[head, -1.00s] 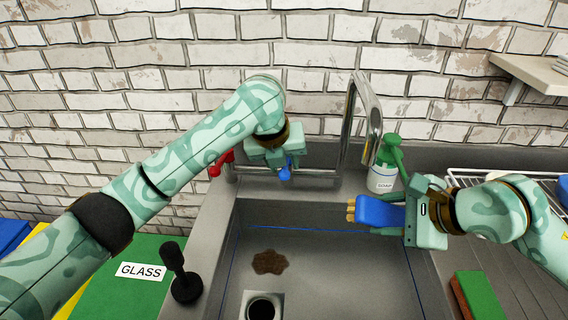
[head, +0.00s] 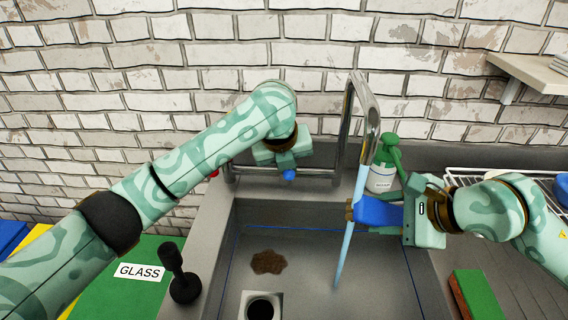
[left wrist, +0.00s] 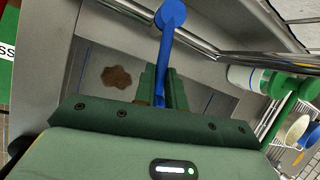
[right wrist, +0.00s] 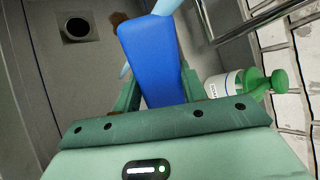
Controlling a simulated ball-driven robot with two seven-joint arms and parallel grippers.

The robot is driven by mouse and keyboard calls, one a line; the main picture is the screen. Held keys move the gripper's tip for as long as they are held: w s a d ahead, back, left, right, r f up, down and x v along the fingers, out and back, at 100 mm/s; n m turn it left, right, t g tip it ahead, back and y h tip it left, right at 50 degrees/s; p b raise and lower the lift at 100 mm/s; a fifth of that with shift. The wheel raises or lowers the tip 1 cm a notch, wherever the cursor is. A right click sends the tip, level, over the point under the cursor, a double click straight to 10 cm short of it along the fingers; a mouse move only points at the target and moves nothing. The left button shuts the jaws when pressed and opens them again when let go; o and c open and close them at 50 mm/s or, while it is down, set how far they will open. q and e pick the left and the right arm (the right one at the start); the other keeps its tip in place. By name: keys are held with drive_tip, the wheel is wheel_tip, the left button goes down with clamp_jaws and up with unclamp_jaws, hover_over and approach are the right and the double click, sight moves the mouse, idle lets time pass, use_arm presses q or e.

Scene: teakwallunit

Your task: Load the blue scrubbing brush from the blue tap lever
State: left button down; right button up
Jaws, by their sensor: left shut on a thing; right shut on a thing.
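The blue tap lever (head: 289,175) sits at the tap's base behind the sink. My left gripper (head: 287,162) is shut on it; in the left wrist view the lever's blue stem (left wrist: 163,65) lies between the fingers. My right gripper (head: 392,213) is shut on the blue scrubbing brush (head: 378,211) and holds it level above the sink's right part, bristles to the left. The brush's blue back (right wrist: 153,62) fills the right wrist view's middle. A pale blue water stream (head: 345,250) falls from the chrome spout (head: 371,120) across the brush's bristle end into the sink.
The sink basin (head: 310,275) holds a brown stain (head: 268,262) and a drain (head: 261,307). A soap bottle (head: 382,178) stands behind the brush. A black plunger-like tool (head: 180,275) stands left, a green sponge (head: 478,295) right. The red lever (head: 214,174) is mostly hidden.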

use_arm(q)
drive_tip(key=c, duration=1.5)
unclamp_jaws()
drive_tip(key=shift+o, duration=0.2)
drive_tip(key=v, duration=1.2)
